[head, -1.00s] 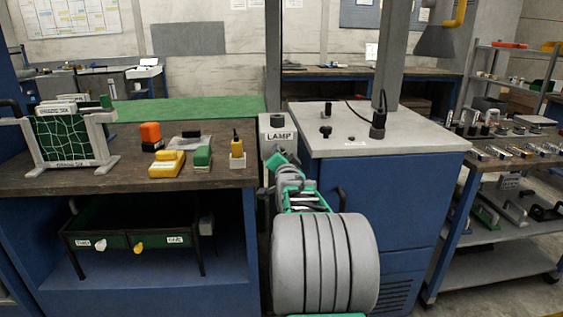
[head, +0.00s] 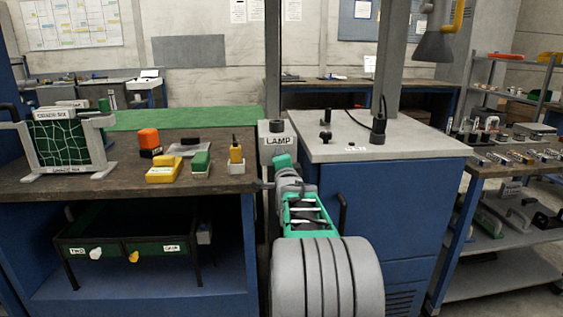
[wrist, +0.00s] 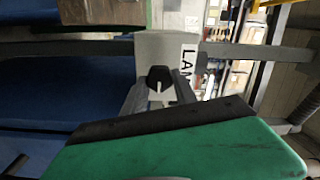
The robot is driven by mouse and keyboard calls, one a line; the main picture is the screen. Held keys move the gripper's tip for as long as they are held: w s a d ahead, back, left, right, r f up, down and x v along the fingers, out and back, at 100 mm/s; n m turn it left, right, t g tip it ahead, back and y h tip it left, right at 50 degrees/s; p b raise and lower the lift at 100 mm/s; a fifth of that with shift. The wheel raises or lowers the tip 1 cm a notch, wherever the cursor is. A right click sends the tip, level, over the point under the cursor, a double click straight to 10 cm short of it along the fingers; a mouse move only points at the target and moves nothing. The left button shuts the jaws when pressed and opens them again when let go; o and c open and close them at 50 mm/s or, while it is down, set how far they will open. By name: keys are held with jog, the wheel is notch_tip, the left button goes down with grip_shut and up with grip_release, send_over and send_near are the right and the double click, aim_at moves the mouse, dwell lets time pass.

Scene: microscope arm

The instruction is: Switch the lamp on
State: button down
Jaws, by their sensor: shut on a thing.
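The lamp's grey box (head: 271,147), with a white LAMP label (head: 279,140), stands on a post between the wooden bench and the blue cabinet. In the wrist view the grey box (wrist: 180,48) shows its label sideways, partly cut off by my finger. A small black knob (wrist: 158,75) with a pale lower part sticks out of the face of the box. My gripper (wrist: 160,92) has its two grey fingers on either side of the knob, shut on it. In the head view my own arm hides the fingers and the knob.
The wooden bench (head: 105,186) on the left holds yellow, green and orange items near its right end. The blue cabinet (head: 380,210) with a grey top stands close on the right. A dark handle (head: 342,208) on its front is near my arm.

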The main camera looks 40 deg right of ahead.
jog(key=shift+r, duration=0.1)
jog(key=c, duration=1)
grip_release()
jog(key=v, duration=0.7)
jog(key=shift+s+a+p, duration=0.25)
jog(key=shift+s+p, duration=0.05)
